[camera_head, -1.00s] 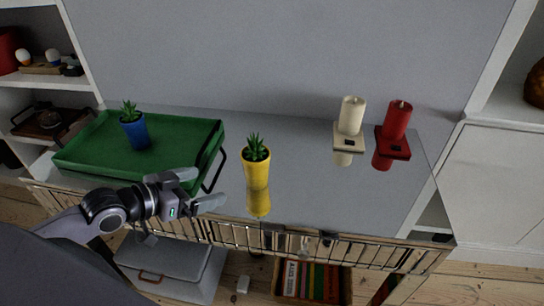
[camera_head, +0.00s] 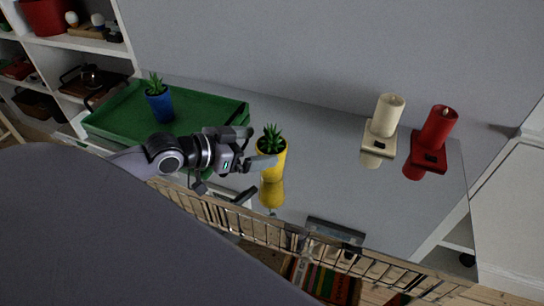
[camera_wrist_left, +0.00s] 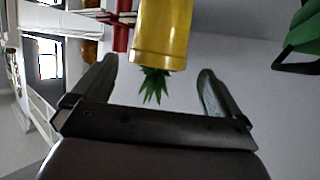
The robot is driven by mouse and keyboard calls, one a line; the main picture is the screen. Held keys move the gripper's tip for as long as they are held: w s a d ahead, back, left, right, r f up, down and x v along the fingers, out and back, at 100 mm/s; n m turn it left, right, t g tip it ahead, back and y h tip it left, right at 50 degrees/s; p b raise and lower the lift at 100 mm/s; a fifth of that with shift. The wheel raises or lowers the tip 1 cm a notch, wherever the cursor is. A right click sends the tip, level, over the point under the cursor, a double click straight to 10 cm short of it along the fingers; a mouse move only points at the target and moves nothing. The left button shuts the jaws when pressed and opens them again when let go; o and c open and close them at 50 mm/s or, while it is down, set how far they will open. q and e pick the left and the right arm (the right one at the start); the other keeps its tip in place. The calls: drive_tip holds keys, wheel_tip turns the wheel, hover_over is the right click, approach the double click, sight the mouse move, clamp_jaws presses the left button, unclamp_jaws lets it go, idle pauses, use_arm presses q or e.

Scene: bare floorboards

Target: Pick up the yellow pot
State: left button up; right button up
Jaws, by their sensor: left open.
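The yellow pot (camera_head: 273,164) with a green spiky plant stands upright on the glossy grey tabletop, which mirrors it. My left gripper (camera_head: 262,150) is open and close beside the pot on its left, with its fingertips at the pot in the head view. In the left wrist view the yellow pot (camera_wrist_left: 162,35) appears upside down, centred between and beyond the two spread fingers of the left gripper (camera_wrist_left: 158,88). I cannot tell whether a finger touches it. My right gripper is not in view.
A green tray (camera_head: 215,108) holding a blue pot (camera_head: 158,105) with a plant lies at the left. A cream candle (camera_head: 388,115) and a red candle (camera_head: 438,127) stand on holders at the right. The tabletop between pot and candles is clear.

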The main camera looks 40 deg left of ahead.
sight(264, 145)
use_arm(q)
drive_tip(key=shift+x, duration=2.55)
drive_tip(key=shift+d, duration=0.15)
drive_tip(key=c, duration=0.9)
drive_tip(key=shift+r, duration=0.15)
drive_tip(key=c, duration=0.4)
